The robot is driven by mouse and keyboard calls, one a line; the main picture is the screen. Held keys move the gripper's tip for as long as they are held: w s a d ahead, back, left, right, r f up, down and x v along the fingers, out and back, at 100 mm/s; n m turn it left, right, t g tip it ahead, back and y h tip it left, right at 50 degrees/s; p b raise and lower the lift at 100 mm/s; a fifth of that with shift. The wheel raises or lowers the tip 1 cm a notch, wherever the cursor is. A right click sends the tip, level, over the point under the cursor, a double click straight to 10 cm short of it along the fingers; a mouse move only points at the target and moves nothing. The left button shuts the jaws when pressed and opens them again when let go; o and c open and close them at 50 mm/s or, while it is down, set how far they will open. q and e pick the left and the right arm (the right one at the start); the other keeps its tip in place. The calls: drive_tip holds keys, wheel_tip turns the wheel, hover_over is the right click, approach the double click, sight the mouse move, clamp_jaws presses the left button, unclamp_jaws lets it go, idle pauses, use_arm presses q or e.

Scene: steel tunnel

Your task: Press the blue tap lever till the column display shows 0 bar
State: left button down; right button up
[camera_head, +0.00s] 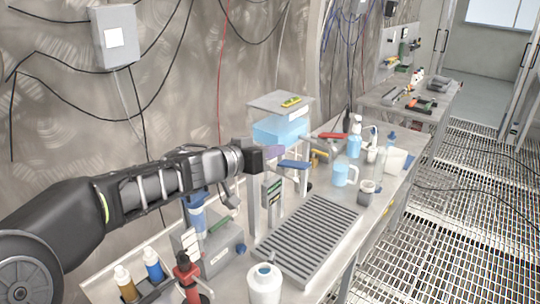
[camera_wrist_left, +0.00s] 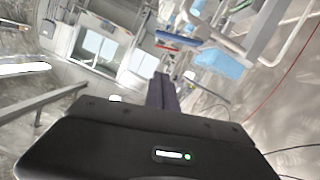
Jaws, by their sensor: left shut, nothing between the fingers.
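The blue tap lever (camera_head: 295,164) sticks out at the tap column behind the grated drain tray. My left gripper (camera_head: 276,153) is shut and empty, just to the left of the lever and close to it; I cannot tell whether they touch. The column display (camera_head: 271,192) is a small dark and green panel below the gripper; its reading is too small to make out. In the left wrist view, the shut fingers (camera_wrist_left: 161,92) point away from the camera, and a blue bar (camera_wrist_left: 172,42), probably the lever, shows beyond them. My right gripper is not in view.
A grated drain tray (camera_head: 310,240) lies in front of the column. A blue-filled tank (camera_head: 280,131) stands behind it.

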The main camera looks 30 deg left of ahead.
use_arm(q)
drive_tip(key=b, duration=0.1)
hover_over(299, 168)
drive_tip(key=a, duration=0.2)
wheel_tip(299, 168, down, 2)
drive_tip(key=f+b, duration=0.1)
drive_tip(key=f, duration=0.1)
drive_tip(key=f+b, duration=0.1)
drive_tip(key=shift+s+d+f+b, duration=0.25)
drive_tip(key=shift+s+d+b, duration=0.1)
drive_tip(key=shift+d, duration=0.05)
drive_tip(key=shift+s+d+f+m+y+b, duration=0.1)
drive_tip(key=shift+d+f+m+y+b, duration=0.1)
drive_tip(key=shift+f+m+b, duration=0.2)
drive_tip(key=shift+d+f+m+y+b, duration=0.15)
drive_tip(key=shift+f+m+y+b, duration=0.05)
drive_tip(key=shift+f+m+b, duration=0.2)
drive_tip(key=shift+d+f+m, duration=0.1)
drive_tip(key=shift+d+m, duration=0.1)
drive_tip(key=shift+m, duration=0.1)
drive_tip(key=shift+d, duration=0.1)
drive_tip(key=shift+a+f, duration=0.1)
drive_tip(key=shift+a, duration=0.1)
